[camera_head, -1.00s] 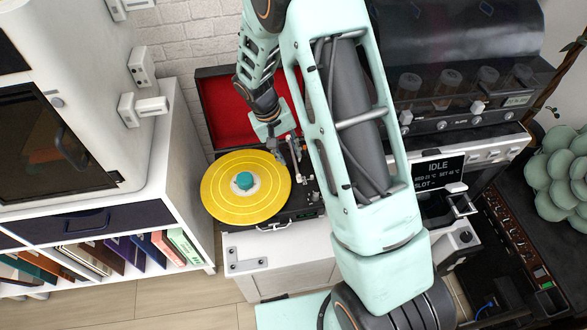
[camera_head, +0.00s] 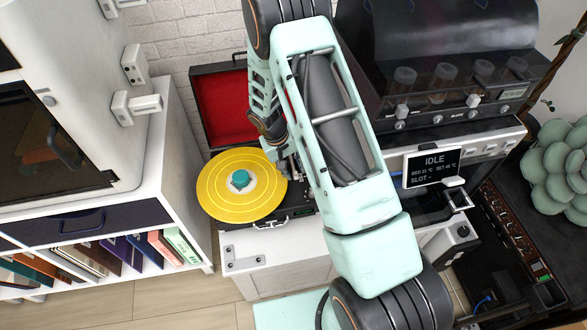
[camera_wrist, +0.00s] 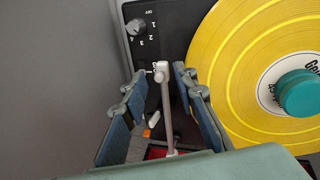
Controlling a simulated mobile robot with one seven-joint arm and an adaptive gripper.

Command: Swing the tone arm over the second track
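The yellow record (camera_head: 220,195) with a teal centre knob (camera_head: 240,179) lies on the turntable in an open case. In the wrist view the record (camera_wrist: 229,85) fills the right side, with several ring bands on it. The silver tone arm (camera_wrist: 168,112) runs upright beside the record's left edge, outside the yellow disc. My gripper (camera_wrist: 158,80) is open, with one finger on each side of the tone arm. Gaps show between the tone arm and both fingers. In the head view my arm hides the tone arm and most of my gripper.
A dial (camera_wrist: 137,27) with numbers sits on the turntable deck near the tone arm's far end. The red-lined lid (camera_head: 222,105) stands open behind the deck. A white cabinet (camera_head: 75,135) stands left, and a machine with an IDLE screen (camera_head: 434,167) stands right.

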